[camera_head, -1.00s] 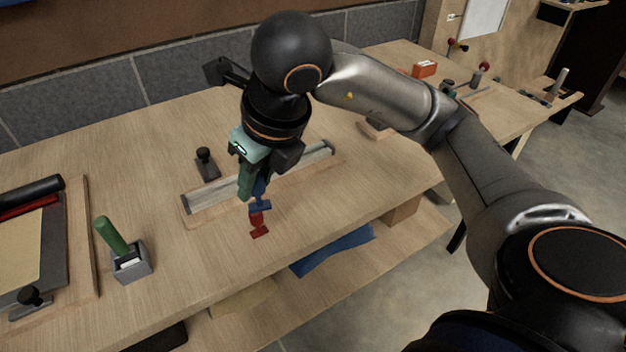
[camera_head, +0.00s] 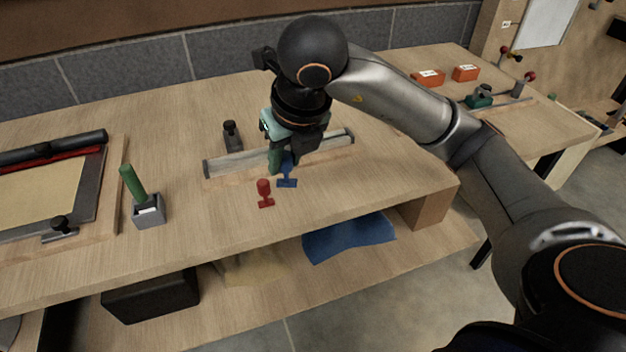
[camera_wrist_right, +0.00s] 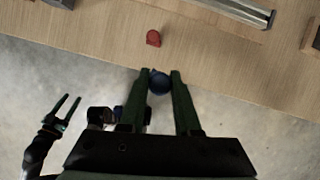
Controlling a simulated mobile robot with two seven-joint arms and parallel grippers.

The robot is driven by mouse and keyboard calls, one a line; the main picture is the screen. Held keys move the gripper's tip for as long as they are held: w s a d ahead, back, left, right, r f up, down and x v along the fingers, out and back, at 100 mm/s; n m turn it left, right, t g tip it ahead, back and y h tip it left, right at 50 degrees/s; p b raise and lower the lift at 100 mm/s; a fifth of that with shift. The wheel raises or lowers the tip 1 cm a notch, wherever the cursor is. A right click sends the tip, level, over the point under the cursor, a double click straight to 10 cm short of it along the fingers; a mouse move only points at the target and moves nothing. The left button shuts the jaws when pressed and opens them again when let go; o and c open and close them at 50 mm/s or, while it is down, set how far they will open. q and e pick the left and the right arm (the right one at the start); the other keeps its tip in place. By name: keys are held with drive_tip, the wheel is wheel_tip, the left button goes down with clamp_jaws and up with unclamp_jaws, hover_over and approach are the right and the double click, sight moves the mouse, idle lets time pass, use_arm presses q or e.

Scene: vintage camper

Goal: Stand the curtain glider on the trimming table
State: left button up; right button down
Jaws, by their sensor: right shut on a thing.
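My right gripper (camera_head: 280,165) is shut on a small blue glider-shaped piece (camera_head: 287,178) with a flat foot. The blue piece hangs roughly upright below the fingers, and its round top shows between them in the right wrist view (camera_wrist_right: 159,82). A similar red piece (camera_head: 265,193) stands on the wooden table (camera_head: 330,195) just left of the blue one; its top also shows in the right wrist view (camera_wrist_right: 154,38). I cannot tell exactly how high the blue foot is above the table. My left gripper (camera_wrist_right: 68,110) shows at the left of the right wrist view, fingers apart and empty.
A long metal-edged bar (camera_head: 230,163) lies behind the pieces, with a black-knobbed block (camera_head: 232,136) beyond it. A green-handled tool in a grey holder (camera_head: 149,210) stands at left, near a cutting board (camera_head: 112,200). The front right of the table is clear.

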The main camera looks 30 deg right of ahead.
drive_tip(key=w+d+f, duration=0.1)
drive_tip(key=d+f, duration=0.1)
drive_tip(key=w+d+f, duration=0.2)
drive_tip(key=d+f, duration=0.1)
drive_tip(key=w+d+f, duration=0.2)
drive_tip(key=d, duration=0.1)
drive_tip(key=shift+f, duration=0.15)
drive_tip(key=f, duration=0.3)
drive_tip(key=shift+w+d+f, duration=0.15)
drive_tip(key=shift+d+f, duration=0.2)
drive_tip(key=shift+f, duration=0.05)
use_arm(q)
drive_tip(key=shift+w+d, duration=0.4)
drive_tip(key=shift+d, duration=0.1)
use_arm(e)
drive_tip(key=shift+f, duration=0.1)
drive_tip(key=shift+f+b, duration=0.1)
drive_tip(key=shift+b, duration=0.2)
drive_tip(key=c, duration=1.1)
unclamp_jaws()
drive_tip(key=shift+f, duration=0.1)
use_arm(q)
drive_tip(key=shift+f, duration=0.1)
use_arm(e)
drive_tip(key=o, duration=0.5)
